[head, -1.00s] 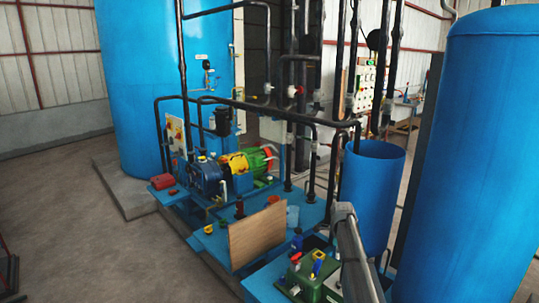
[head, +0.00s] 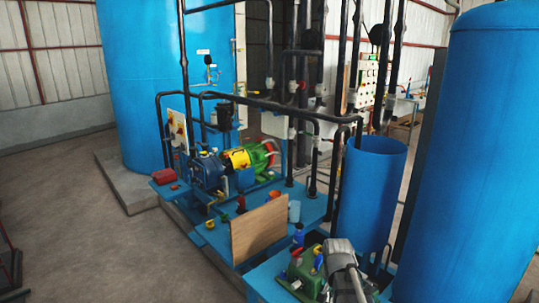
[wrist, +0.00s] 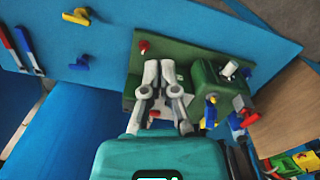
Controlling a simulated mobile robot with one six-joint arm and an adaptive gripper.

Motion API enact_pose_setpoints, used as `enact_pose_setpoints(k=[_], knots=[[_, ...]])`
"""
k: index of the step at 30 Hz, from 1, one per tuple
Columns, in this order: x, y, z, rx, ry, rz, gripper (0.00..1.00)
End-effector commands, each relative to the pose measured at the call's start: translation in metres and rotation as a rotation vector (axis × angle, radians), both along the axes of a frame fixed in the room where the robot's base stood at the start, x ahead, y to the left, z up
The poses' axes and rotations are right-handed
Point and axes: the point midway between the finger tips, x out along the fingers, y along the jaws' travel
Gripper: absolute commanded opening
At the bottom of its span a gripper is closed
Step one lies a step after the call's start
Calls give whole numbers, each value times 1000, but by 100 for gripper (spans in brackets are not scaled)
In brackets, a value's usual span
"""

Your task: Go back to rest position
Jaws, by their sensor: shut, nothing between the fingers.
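My gripper (wrist: 159,68) is in the lower middle of the wrist view, with its two grey fingers close together in front of the teal palm. It is shut and nothing shows between the fingertips. The fingers are over a green block-like unit (wrist: 205,50) on the blue skid (wrist: 115,45). In the head view a grey part of my arm is at the bottom, right of the centre, beside the green unit (head: 303,270). The fingertips cannot be made out there.
Small valves with red, blue and yellow handles stand around the green unit. A wooden board (head: 259,231) stands left of my arm, and an open blue drum (head: 368,195) behind it. A large blue tank (head: 475,150) is on the right. Open floor (head: 80,210) is at left.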

Motion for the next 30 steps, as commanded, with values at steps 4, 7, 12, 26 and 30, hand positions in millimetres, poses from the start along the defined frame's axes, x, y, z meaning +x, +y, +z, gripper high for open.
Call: enact_pose_setpoints(k=[4, 7, 12, 26, 30], knots=[[-38, 9, 0, 5, -1, 213, 0], [-55, 13, 0, 6, -3, 335, 0], [-72, 17, 0, 8, -3, 474, 0], [-76, 18, 0, 9, -4, 518, 0], [-76, 18, 0, 9, -4, 518, 0]])
